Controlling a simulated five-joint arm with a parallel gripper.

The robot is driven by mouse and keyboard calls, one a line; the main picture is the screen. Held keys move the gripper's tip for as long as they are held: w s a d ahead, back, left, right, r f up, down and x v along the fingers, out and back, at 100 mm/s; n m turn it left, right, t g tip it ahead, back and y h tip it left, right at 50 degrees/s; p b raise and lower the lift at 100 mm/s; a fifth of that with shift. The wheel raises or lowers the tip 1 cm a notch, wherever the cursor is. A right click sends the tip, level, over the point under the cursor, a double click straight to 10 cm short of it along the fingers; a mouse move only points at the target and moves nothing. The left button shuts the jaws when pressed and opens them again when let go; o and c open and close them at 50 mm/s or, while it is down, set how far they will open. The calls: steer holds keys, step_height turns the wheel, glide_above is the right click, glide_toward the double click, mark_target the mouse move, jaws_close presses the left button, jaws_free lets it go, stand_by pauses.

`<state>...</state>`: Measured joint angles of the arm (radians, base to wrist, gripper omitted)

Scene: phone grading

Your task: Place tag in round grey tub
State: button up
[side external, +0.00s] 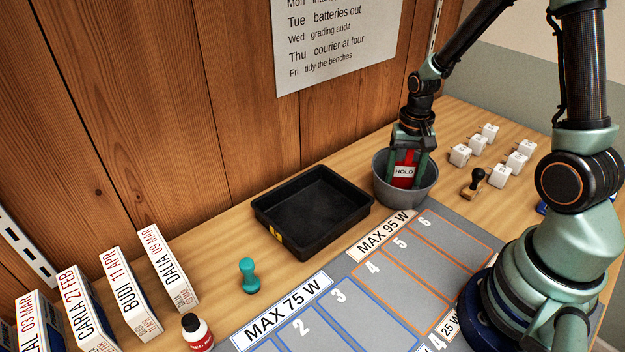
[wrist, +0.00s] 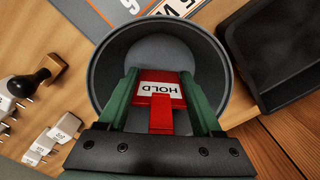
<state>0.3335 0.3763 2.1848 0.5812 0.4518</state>
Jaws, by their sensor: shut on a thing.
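The tag is red with a white label reading HOLD (side external: 404,171). My gripper (side external: 406,178) is shut on the tag, with green fingers on either side of it. The round grey tub (side external: 384,193) stands on the bench near the wall. The fingers and the tag reach down inside the tub's rim. In the wrist view the tag (wrist: 160,90) sits between the fingers over the tub's opening, and the tub's inner wall (wrist: 103,75) shows around it. I cannot tell whether the tag touches the tub's floor.
A black tray (side external: 275,235) stands left of the tub. Several white plugs (side external: 460,155) and a dark-handled stamp (side external: 473,184) lie to its right. The grey numbered mat (side external: 335,283) is bare.

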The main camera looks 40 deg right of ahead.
steer(key=shift+f, duration=0.65)
steer(key=shift+f, duration=0.15)
steer(key=o, duration=1.3)
step_height(320, 180, up, 12)
steer(key=shift+r, duration=0.15)
steer(key=shift+s+a+r+n+t, duration=0.65)
steer(key=shift+a+r+n+t, duration=0.3)
steer(key=shift+a+r+n, duration=0.7)
steer(key=shift+s+a+r+n+t, duration=0.8)
steer(key=shift+a+r+n, duration=0.55)
steer(key=shift+a+r, duration=0.6)
steer(key=shift+s+a+r+n+t, duration=0.5)
steer(key=shift+a+r+n+t, duration=0.55)
steer(key=shift+a+r+n, duration=0.7)
